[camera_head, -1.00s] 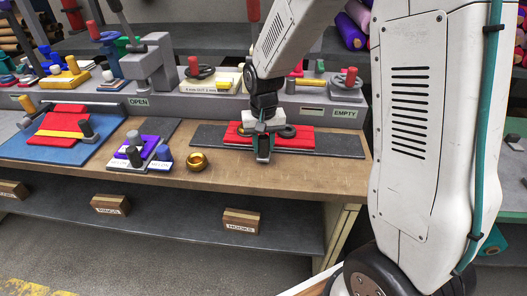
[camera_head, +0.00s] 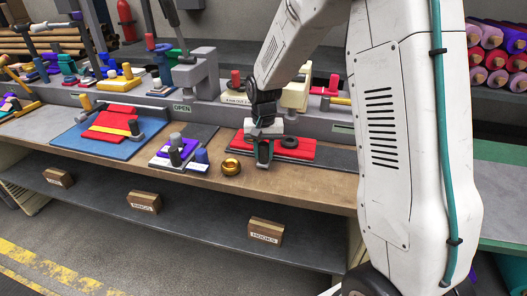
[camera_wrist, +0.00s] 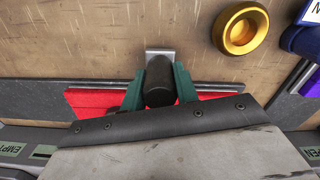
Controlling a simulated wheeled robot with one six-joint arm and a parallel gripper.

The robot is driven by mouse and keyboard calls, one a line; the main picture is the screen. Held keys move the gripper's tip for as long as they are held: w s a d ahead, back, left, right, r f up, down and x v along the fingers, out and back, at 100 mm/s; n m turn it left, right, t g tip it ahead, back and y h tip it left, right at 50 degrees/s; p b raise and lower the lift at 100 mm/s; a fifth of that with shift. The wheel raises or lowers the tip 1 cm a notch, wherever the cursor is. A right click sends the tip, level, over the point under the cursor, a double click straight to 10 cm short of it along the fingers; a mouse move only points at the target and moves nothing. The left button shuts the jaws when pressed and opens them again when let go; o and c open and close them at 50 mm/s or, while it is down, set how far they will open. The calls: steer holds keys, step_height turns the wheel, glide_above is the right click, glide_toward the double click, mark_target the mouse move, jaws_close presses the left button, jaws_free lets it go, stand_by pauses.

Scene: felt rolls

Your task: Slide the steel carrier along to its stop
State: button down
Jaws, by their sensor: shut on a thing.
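My gripper (camera_head: 264,152) is over the front edge of the bench. Its teal fingers also show in the wrist view (camera_wrist: 159,86), closed on the sides of an upright black knob (camera_wrist: 159,80). A small steel plate (camera_wrist: 160,53) shows at the knob's foot, apparently part of the steel carrier. The rest of the carrier is hidden by the knob and my gripper. Red felt (camera_head: 305,152) lies around and behind the gripper on a dark grey strip (camera_head: 337,158). A dark round piece (camera_head: 289,142) rests on the felt, just right of the gripper. I cannot make out the stop.
A brass bowl (camera_head: 231,166) stands close to the left of my gripper. Beyond it are a purple block fixture (camera_head: 178,152) and a blue mat (camera_head: 103,145) with red felt. An "OPEN" label (camera_head: 182,107) marks the raised ledge behind. Bare wood shows in front.

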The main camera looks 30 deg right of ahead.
steer(key=c, duration=1.1)
jaws_free()
steer(key=shift+w+a, duration=0.2)
steer(key=shift+o, duration=0.2)
step_height(320, 180, up, 8)
steer(key=shift+f, duration=0.1)
steer(key=shift+s, duration=0.3)
steer(key=s+a+r+n, duration=0.1)
steer(key=s+r, duration=0.2)
steer(key=s, duration=0.8)
steer(key=s+a+r+n+t, duration=0.1)
steer(key=s+r+n, duration=0.1)
steer(key=s, duration=0.8)
steer(key=s+a+r+n, duration=0.1)
steer(key=s+r, duration=0.4)
steer(key=s, duration=0.6)
steer(key=shift+s+n, duration=0.3)
steer(key=shift+n, duration=0.3)
